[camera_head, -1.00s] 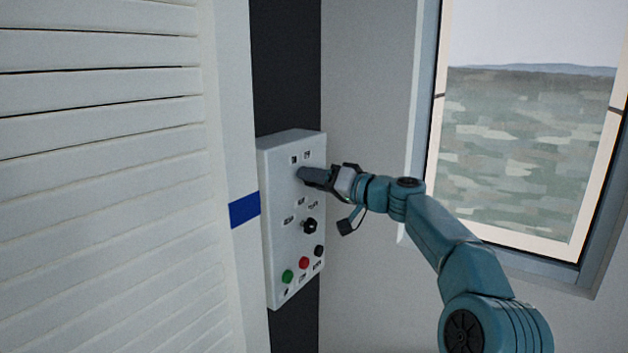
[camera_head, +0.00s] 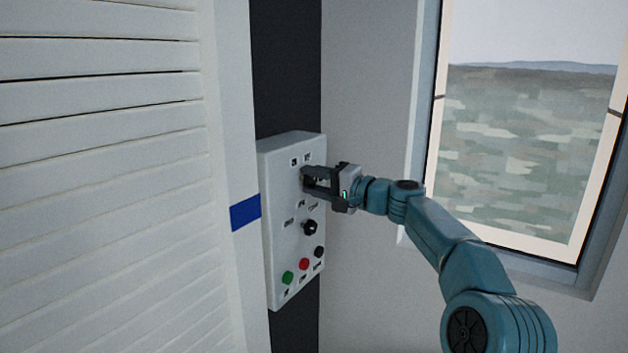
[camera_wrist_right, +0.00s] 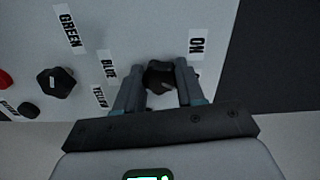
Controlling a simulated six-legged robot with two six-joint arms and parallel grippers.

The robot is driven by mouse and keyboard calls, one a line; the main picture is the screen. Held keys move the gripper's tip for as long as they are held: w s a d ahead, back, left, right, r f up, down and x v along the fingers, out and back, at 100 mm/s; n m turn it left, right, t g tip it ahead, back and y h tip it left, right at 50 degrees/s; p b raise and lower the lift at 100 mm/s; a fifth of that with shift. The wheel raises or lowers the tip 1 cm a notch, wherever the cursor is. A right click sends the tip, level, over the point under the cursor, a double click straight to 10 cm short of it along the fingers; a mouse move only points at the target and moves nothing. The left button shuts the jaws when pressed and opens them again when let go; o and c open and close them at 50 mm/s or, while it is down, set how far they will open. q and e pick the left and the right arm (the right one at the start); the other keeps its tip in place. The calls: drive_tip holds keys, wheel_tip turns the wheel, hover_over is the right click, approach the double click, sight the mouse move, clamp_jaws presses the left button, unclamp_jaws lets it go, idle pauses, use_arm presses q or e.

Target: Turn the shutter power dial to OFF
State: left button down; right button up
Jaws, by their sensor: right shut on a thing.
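The control panel (camera_head: 282,215) is a white box on a dark strip of wall; its face also fills much of the right wrist view (camera_wrist_right: 140,25). The upper black dial (camera_wrist_right: 158,76), with a label reading ON beside it, sits between the two fingers of my right gripper (camera_wrist_right: 157,88). In the head view that gripper (camera_head: 314,182) is at the panel's upper part, shut on this dial, and mostly hides it. Another label by the right finger is partly covered and unreadable. My left gripper is not in view.
A lower black knob (camera_head: 310,227) has labels GREEN, BLUE and YELLOW in the wrist view. Below it are a green button (camera_head: 288,277), a red button (camera_head: 303,264) and a black button (camera_head: 320,252). A white slatted shutter (camera_head: 100,200) stands left; a window (camera_head: 530,150) is right.

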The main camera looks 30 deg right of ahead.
drive_tip(key=shift+m, duration=0.3)
drive_tip(key=o, duration=1)
drive_tip(key=shift+o, duration=0.2)
drive_tip(key=shift+s, duration=0.1)
drive_tip(key=shift+s+d+f+b, duration=0.15)
drive_tip(key=shift+s+b, duration=0.05)
drive_tip(key=shift+b, duration=0.1)
drive_tip(key=b+v, duration=0.6)
drive_tip(key=v, duration=0.9)
drive_tip(key=shift+s, duration=0.4)
drive_tip(key=shift+d, duration=0.15)
